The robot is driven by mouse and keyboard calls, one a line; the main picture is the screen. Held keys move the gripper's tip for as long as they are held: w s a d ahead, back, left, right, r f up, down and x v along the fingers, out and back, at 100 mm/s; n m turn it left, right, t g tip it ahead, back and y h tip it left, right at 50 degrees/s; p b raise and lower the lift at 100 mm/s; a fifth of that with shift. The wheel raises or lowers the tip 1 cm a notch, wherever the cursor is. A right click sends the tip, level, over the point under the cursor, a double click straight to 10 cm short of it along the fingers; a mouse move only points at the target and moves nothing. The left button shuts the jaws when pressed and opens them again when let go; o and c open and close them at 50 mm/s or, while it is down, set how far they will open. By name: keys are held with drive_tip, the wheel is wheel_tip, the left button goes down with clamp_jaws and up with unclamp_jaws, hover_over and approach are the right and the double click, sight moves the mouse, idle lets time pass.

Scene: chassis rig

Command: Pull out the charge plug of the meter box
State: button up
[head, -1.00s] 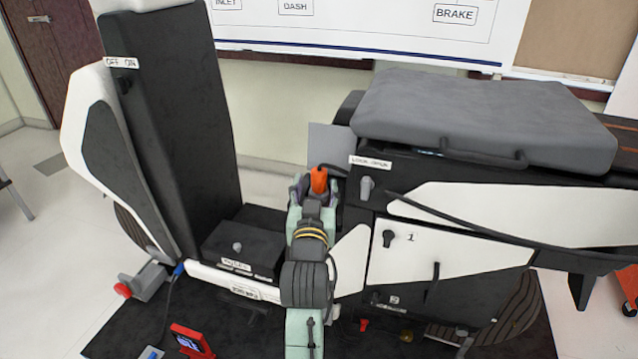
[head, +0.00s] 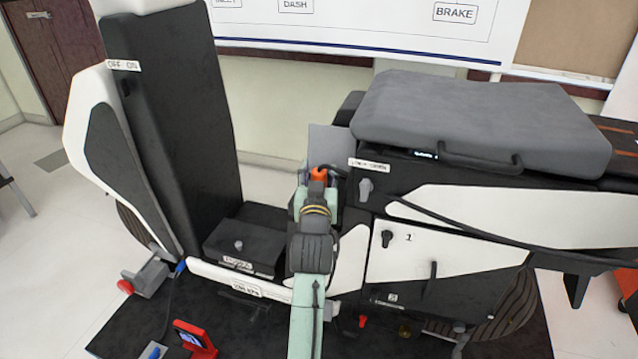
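An orange plug-like piece (head: 318,174) stands in the middle, with a black cable leading off its right side. I take it for the charge plug. My gripper (head: 318,184) is at this piece, with its fingers to either side of it. My gripper and wrist hide its lower part and whatever it sits in. I cannot tell whether the fingers touch it or are shut on it. No part is clearly readable as the meter box. A black box with a knob (head: 240,248) and a small label stands left of my arm.
A grey seat (head: 480,120) tops the white and black body at right. A tall black panel (head: 180,130) rises at left. A long black cable (head: 500,237) crosses the right side. A red device with a blue screen (head: 193,338) is at the lower left.

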clamp_jaws()
idle(0.3)
drive_tip(key=shift+r, duration=0.1)
